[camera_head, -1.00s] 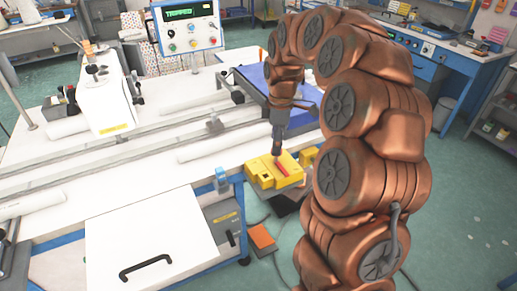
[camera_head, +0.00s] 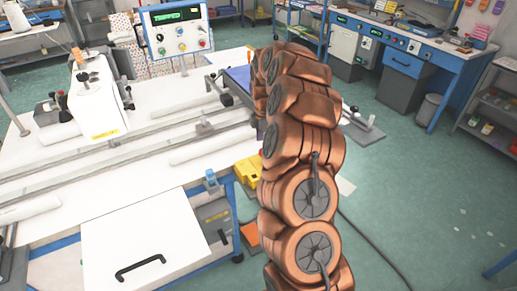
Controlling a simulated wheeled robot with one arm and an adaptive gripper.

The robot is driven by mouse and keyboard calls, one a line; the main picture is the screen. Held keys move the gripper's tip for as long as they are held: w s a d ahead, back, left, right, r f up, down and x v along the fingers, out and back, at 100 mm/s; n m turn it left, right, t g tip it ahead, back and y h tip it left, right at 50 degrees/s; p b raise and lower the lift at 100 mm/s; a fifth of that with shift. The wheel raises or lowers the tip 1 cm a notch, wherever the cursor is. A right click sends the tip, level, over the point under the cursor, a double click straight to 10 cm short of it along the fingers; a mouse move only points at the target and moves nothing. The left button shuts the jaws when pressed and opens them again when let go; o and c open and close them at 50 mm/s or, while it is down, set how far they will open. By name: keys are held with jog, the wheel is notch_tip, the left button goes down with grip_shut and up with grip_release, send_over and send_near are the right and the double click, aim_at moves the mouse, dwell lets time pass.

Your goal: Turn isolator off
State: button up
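A yellow box (camera_head: 247,172) sits low by the near right corner of the white table. It may be the isolator, but no label on it can be read. Only its left part shows; my copper-coloured arm covers the rest, including any switch or handle on it. My gripper is hidden behind my own arm, so its fingers and its place relative to the box cannot be seen.
The white table (camera_head: 150,160) carries rails, white rolls and a white machine (camera_head: 97,98). A white drawer front (camera_head: 140,243) with a black handle is at the near left. An orange piece (camera_head: 249,238) and a dark cable (camera_head: 375,240) lie low down. Floor to the right is largely clear.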

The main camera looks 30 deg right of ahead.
jog(key=shift+f+p, duration=0.4)
jog(key=shift+f, duration=1.15)
grip_shut()
